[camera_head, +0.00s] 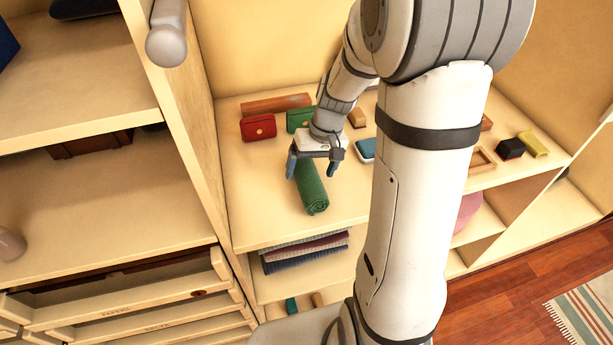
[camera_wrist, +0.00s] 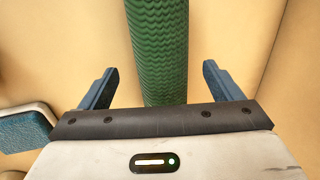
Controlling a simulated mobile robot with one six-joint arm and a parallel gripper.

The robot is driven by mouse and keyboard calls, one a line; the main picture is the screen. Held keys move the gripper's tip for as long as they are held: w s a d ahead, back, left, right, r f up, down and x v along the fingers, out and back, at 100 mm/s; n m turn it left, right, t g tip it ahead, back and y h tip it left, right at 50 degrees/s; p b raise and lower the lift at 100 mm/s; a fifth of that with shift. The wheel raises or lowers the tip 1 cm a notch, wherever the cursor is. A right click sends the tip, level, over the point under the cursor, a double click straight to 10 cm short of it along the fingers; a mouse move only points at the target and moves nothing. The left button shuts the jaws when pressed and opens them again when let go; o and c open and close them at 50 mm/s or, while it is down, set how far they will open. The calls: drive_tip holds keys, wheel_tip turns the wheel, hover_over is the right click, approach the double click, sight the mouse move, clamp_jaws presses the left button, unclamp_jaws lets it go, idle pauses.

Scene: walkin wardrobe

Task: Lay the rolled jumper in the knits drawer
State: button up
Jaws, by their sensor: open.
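The rolled jumper (camera_head: 313,194) is a green ribbed roll lying on the wooden shelf top, pointing toward the front edge. In the wrist view the green roll (camera_wrist: 158,45) runs between my two blue fingers, with a gap on each side. My gripper (camera_head: 313,168) is open and straddles the far part of the roll. Its fingers (camera_wrist: 159,70) do not touch the roll in the wrist view. A stack of labelled drawers is at lower left; the upper drawer (camera_head: 125,291) stands pulled out. Its label is too small to read surely, so I cannot tell which is the knits drawer.
A red wallet (camera_head: 258,127) and a green wallet (camera_head: 300,119) lie behind the roll. A blue-topped item (camera_head: 366,149) lies to its right. Folded cloths (camera_head: 305,250) fill the compartment below. An upright panel (camera_head: 190,130) separates the shelf from the drawer side.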

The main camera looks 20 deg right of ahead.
drive_tip(key=shift+x, duration=0.9)
drive_tip(key=shift+c, duration=0.3)
drive_tip(key=c, duration=1.2)
